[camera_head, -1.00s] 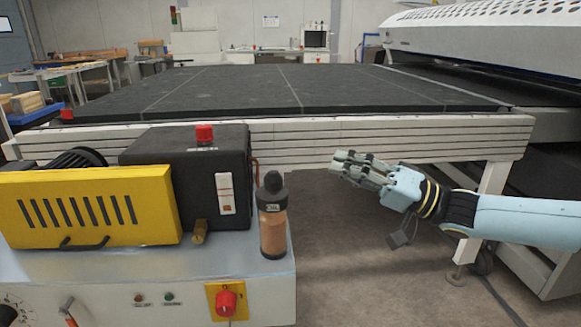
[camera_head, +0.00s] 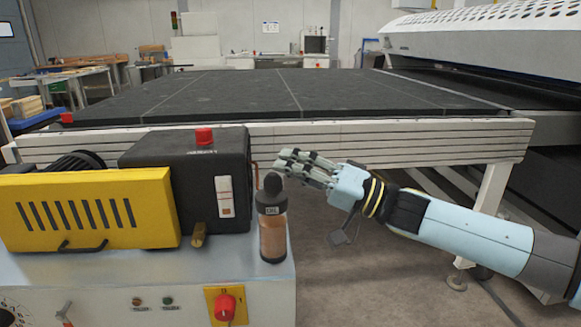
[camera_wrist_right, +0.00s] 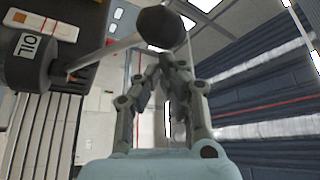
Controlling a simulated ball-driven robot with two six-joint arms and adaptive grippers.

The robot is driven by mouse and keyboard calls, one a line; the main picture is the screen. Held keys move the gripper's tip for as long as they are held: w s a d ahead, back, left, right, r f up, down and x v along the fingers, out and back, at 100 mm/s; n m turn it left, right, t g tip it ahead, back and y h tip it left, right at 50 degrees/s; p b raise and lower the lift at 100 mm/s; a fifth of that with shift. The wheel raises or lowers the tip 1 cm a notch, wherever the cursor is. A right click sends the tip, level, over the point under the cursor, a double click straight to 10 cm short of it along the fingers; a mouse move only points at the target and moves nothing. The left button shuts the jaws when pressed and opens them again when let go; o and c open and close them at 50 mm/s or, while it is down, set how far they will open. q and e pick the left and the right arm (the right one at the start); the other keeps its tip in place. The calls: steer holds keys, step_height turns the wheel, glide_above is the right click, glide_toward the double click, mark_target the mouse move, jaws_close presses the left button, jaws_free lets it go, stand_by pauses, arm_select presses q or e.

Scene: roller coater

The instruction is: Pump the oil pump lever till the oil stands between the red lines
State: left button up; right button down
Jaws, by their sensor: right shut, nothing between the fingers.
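The oil pump (camera_head: 273,232) is a brownish bottle with a black cap labelled OIL, at the right end of the machine top. In the right wrist view its black cap (camera_wrist_right: 30,60) is at the left. The lever, a thin rod with a black ball knob (camera_wrist_right: 164,26), reaches toward the top middle. My right gripper (camera_head: 287,162) is shut and empty, just behind and right of the pump's top. In the wrist view its fingertips (camera_wrist_right: 168,66) are below the knob; contact cannot be told. A white panel (camera_head: 225,197) with small reddish marks is on the black box; its oil level is unreadable.
The black box (camera_head: 205,150) with a red button and the yellow guard (camera_head: 85,210) stand left of the pump. A red knob (camera_head: 225,307) is on the front panel. The conveyor's white side rail (camera_head: 400,145) runs behind my right gripper. Open floor is to the right.

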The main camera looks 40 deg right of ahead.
steer(key=shift+s+a+f, duration=0.1)
steer(key=shift+a+f, duration=0.05)
steer(key=shift+f, duration=0.05)
arm_select(q)
steer(key=shift+f, duration=0.15)
arm_select(e)
steer(key=shift+s+f, duration=0.1)
steer(key=shift+f, duration=0.05)
